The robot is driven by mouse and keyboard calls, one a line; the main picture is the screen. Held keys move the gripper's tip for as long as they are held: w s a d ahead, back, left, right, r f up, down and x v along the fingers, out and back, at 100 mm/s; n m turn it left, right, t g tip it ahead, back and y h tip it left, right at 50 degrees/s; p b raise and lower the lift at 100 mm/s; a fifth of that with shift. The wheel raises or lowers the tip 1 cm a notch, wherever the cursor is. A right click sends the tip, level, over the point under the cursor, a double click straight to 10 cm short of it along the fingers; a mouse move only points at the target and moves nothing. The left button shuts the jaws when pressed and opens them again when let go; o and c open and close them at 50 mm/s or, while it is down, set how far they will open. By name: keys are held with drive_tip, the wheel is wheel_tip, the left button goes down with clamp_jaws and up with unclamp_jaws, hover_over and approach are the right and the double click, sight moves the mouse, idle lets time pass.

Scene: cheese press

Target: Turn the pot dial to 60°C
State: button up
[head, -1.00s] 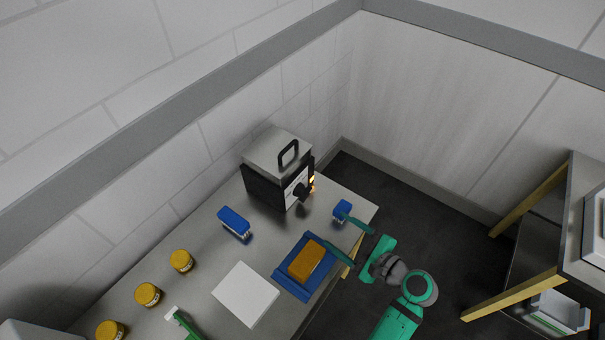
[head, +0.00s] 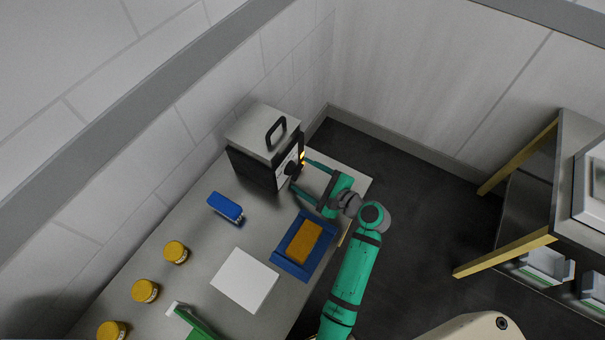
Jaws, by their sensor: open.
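The pot (head: 249,167) is a boxy grey and black unit with a black lid handle, standing at the back of the table against the wall. Its dark dial (head: 291,169) sticks out from the front panel, which faces right; small orange lights glow beside it. The dial's pointer and scale are too small to read. My gripper (head: 301,177) is open, its two green fingers pointing left at the dial, one farther back and one nearer. I cannot tell whether the fingertips are around the dial, touching it or just short of it.
A blue brush (head: 226,207) lies in front of the pot. A blue tray (head: 289,268) with an orange block, a white board (head: 245,280), several yellow jars (head: 176,252) and a green-handled tool (head: 190,321) are on the table. A shelf rack (head: 515,200) stands at right.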

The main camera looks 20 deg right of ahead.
drive_tip(key=shift+x, duration=0.8)
drive_tip(key=shift+a, duration=0.1)
drive_tip(key=shift+c, duration=0.6)
drive_tip(key=c, duration=0.9)
drive_tip(key=o, duration=1)
drive_tip(key=v, duration=1.1)
